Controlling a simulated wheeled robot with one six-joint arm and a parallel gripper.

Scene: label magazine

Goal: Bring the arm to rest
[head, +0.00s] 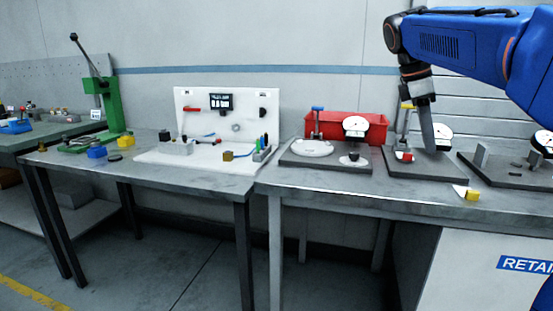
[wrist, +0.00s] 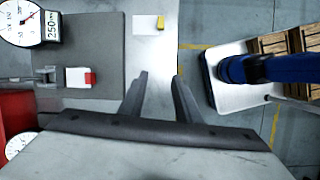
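My blue arm reaches in from the right in the head view. My gripper (head: 428,136) points down above the dark fixture plate (head: 410,170) on the right bench. In the wrist view its two fingers (wrist: 160,76) stand apart with nothing between them, so it is open and empty. In the head view the fingers overlap, and I cannot tell whether they touch anything. Near them on the plate is a small white block with a red part (head: 404,156), also seen in the wrist view (wrist: 76,77).
A yellow block (head: 472,195) sits at the front edge of the right bench (head: 330,190). Dial gauges (head: 355,126) on dark plates and a red bin (head: 340,121) stand close by. A green press (head: 110,95) is on the left bench. Open floor lies in front.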

